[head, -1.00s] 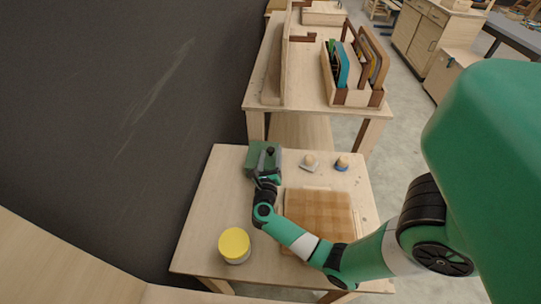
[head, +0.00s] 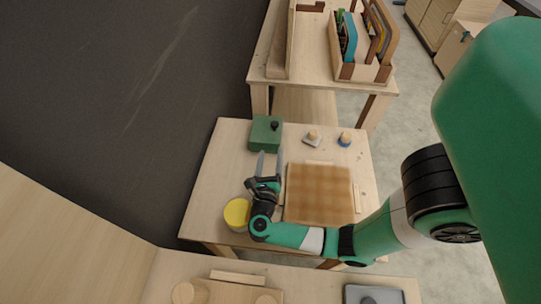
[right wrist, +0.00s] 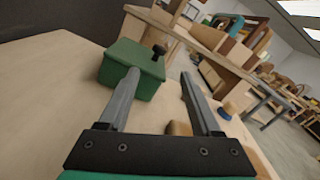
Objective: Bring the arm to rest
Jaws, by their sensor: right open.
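My right gripper (head: 268,166) is open and empty above the wooden table (head: 210,190), left of the wooden board. In the right wrist view its two fingers (right wrist: 155,95) stand wide apart with nothing between them. A green box (head: 266,134) with a dark knob on top sits beyond the fingertips; it also shows in the right wrist view (right wrist: 132,70). The green right arm reaches in from the right of the head view. My left gripper does not show.
A brown checked board (head: 320,193) lies on the table. A yellow-lidded jar (head: 237,213) stands beside my right wrist. Two small knobbed pieces (head: 312,138) and (head: 345,139) sit near the far edge. A second table (head: 320,84) behind holds a rack of boards (head: 365,45).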

